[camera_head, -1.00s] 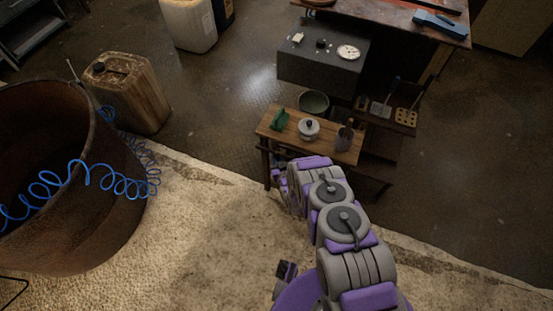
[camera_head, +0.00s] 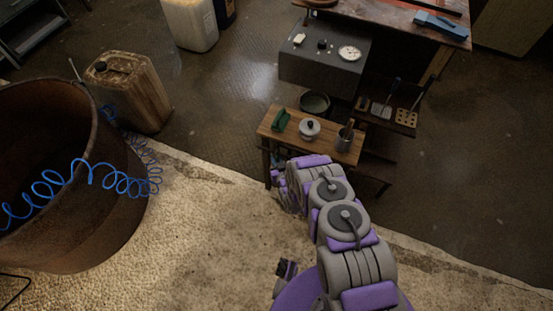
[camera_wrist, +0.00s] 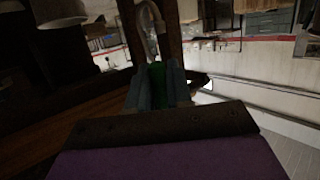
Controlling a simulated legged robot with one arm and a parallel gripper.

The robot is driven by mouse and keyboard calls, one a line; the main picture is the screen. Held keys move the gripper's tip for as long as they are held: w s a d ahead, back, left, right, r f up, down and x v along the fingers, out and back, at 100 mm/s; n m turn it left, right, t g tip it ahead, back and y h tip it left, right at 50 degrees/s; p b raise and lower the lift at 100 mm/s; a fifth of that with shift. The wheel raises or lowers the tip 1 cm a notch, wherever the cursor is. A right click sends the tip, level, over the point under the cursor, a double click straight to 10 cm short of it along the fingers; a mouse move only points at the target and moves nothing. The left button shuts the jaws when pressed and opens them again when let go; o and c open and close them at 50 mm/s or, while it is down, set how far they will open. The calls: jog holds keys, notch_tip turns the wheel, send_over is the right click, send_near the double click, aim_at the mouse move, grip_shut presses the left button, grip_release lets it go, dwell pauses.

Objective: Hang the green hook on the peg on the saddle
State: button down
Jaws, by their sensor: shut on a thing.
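In the wrist view my gripper (camera_wrist: 157,92) is shut, with a green piece (camera_wrist: 156,74), apparently the green hook, between its two grey fingers. A pale curved piece (camera_wrist: 150,18) shows just beyond the fingertips; I cannot tell whether it belongs to the held piece. In the head view a green object (camera_head: 280,121) is at the left end of the wooden bench (camera_head: 330,141); I cannot tell whether it is the held hook or another thing. My gripper is hidden by my arm in the head view. I cannot make out the peg or the saddle clearly.
The bench also bears a lidded pot (camera_head: 309,129) and a grey cup (camera_head: 345,138). A bowl (camera_head: 314,103) is behind it, below a dark box (camera_head: 320,62). A tool rack (camera_head: 390,117) is at right. A rusty drum (camera_head: 70,225) is at left.

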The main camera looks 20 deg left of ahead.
jog(key=s+p, duration=0.1)
jog(key=s, duration=0.5)
jog(key=shift+s+a, duration=0.3)
jog(key=shift+s, duration=0.1)
dwell(0.4)
